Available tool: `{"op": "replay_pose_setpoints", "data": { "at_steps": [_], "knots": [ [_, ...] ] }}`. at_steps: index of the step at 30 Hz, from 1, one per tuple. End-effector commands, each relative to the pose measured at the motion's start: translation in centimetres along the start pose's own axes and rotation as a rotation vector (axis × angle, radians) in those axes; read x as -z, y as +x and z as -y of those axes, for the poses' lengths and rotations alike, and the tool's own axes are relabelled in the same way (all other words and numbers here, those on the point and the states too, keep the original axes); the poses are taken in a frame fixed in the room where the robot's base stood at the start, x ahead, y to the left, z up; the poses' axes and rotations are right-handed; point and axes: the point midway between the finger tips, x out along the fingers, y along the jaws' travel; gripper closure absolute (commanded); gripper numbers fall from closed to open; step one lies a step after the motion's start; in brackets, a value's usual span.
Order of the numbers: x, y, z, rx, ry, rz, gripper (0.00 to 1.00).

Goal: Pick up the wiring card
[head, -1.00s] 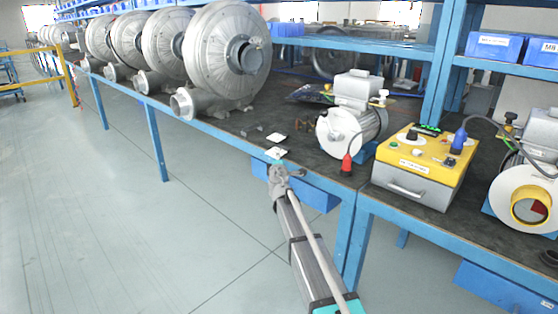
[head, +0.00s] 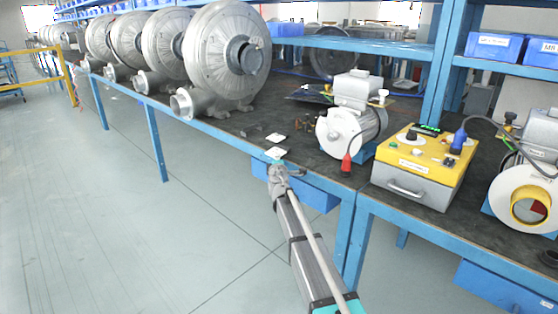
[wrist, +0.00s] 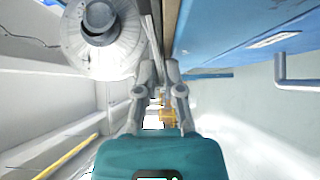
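Two small white cards lie near the bench's front edge in the head view: one farther back (head: 276,138) and one at the edge (head: 275,152). I cannot tell from their faces which is the wiring card. My gripper (head: 276,168) is just below and in front of the nearer card, at the bench edge. I cannot tell whether it touches that card. In the wrist view my gripper (wrist: 160,66) has its two fingers partly apart, with background showing between them. I see no card clearly between the fingertips.
Large grey blowers (head: 228,52) stand along the bench to the left. A smaller blower (head: 345,128) and a yellow-topped control box (head: 425,160) stand to the right. A blue drawer (head: 310,190) hangs under the bench edge beside my gripper. The floor at left is clear.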

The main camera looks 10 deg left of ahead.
Motion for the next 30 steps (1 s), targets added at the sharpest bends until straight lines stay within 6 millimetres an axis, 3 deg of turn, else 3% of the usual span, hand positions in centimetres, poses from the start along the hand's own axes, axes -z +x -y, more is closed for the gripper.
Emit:
{"op": "replay_pose_setpoints", "data": {
  "at_steps": [13, 24, 30],
  "knots": [
    [0.0, 0.0, 0.0, 0.0, 0.002, 0.0, 1.0],
    [0.0, 0.0, -2.5, 0.0, 0.002, 0.0, 1.0],
    [0.1, 0.0, -2.5, 0.0, 0.001, 0.0, 1.0]
  ]
}}
